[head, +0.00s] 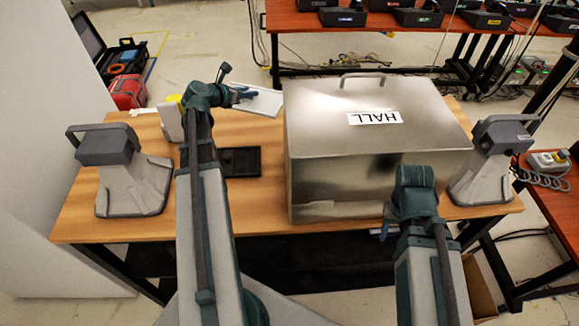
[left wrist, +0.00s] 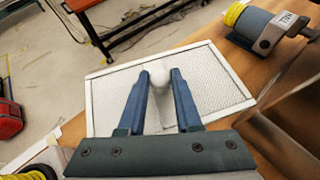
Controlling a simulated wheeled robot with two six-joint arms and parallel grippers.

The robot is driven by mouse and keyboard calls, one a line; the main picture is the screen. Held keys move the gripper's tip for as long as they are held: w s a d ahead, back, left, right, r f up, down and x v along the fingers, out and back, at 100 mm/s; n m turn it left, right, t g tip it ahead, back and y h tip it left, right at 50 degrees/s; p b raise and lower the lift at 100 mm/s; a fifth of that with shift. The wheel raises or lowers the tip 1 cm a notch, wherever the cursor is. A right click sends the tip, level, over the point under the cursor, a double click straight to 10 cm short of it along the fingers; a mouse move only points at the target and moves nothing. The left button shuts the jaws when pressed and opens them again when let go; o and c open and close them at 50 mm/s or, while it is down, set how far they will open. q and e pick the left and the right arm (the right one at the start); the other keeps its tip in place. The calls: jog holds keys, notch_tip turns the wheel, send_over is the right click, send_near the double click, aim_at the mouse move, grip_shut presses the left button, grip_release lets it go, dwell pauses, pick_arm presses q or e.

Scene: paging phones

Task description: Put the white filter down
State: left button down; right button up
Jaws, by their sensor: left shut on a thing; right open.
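The white filter (head: 262,102) is a flat mesh panel in a white frame, at the back of the wooden table, left of the metal box. My left gripper (head: 247,94) is shut on its knob. In the left wrist view the white filter (left wrist: 215,80) lies beyond the fingers, with the round white knob (left wrist: 158,72) between the fingertips of the left gripper (left wrist: 160,80). I cannot tell whether the filter touches the tabletop. My right gripper (head: 384,232) is open, low at the table's front edge, and mostly hidden by its own arm.
A metal box (head: 330,110) labelled HALL fills the table's (head: 265,195) middle right. Grey phone units stand at left (head: 120,170) and right (head: 490,160). A black tray (head: 240,162) lies left of the box. Another device (left wrist: 265,28) with a yellow reel shows in the wrist view.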

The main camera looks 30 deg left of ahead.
aim_at(247, 102)
pick_arm(q)
notch_tip(247, 102, down, 4)
jog(key=shift+f+b, duration=0.1)
jog(key=shift+b, duration=1.15)
pick_arm(e)
notch_tip(247, 102, down, 4)
jog(key=shift+f, duration=0.1)
pick_arm(q)
notch_tip(247, 102, down, 10)
jog(key=b, duration=1)
pick_arm(e)
notch_tip(247, 102, down, 10)
pick_arm(q)
jog(key=c, duration=0.6)
grip_release()
